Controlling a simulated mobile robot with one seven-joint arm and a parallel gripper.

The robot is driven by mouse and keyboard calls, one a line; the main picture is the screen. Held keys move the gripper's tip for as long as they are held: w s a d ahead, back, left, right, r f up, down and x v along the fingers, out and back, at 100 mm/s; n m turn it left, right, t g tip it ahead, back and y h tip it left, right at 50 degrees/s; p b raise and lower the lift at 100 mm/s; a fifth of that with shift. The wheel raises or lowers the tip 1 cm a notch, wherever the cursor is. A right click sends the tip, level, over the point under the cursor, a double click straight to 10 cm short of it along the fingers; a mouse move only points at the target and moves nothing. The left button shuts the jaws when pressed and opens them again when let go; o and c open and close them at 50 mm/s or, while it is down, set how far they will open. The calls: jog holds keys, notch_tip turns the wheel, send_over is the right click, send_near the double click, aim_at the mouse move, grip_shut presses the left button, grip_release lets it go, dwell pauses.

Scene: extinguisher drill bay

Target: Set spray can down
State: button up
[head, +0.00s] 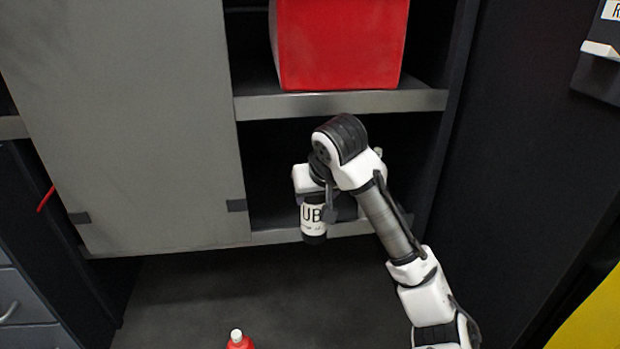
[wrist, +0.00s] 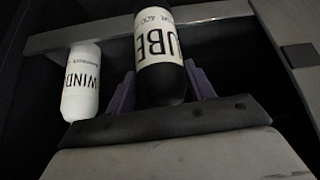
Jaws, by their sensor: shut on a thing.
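The spray can (head: 313,216) is black with a white label reading "UB" in the head view. In the wrist view the can (wrist: 158,52) shows "UBE" and stands between my gripper's purple fingers. My gripper (wrist: 160,88) is shut on it. In the head view my gripper (head: 320,190) is at the lower shelf opening, and its fingers are mostly hidden by the wrist. The can looks about upright and overlaps the front edge of the lower shelf (head: 275,236). I cannot tell whether its base touches anything.
A white bottle (wrist: 82,85) labelled "WIND" is beside the can in the wrist view. A red box (head: 340,45) sits on the shelf above (head: 400,101). A grey door panel (head: 130,120) covers the left side. A red bottle (head: 238,341) is at the bottom edge.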

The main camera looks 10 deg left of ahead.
jog(key=w+a+p, duration=0.1)
jog(key=w+a, duration=0.2)
jog(key=w, duration=0.2)
jog(key=shift+w+p, duration=0.35)
jog(key=shift+p, duration=0.05)
jog(key=shift+a+f, duration=0.1)
jog(key=shift+f, duration=0.05)
jog(key=shift+f, duration=0.15)
jog(key=o, duration=1.6)
jog(key=shift+c, duration=0.2)
jog(key=b+v, duration=0.1)
jog(key=v, duration=0.4)
jog(key=shift+s+r, duration=0.15)
jog(key=shift+r, duration=0.2)
jog(key=s+d+b, duration=0.1)
jog(key=s+d, duration=0.5)
jog(key=s, duration=0.4)
jog(key=shift+s, duration=0.15)
jog(key=shift+f, duration=0.15)
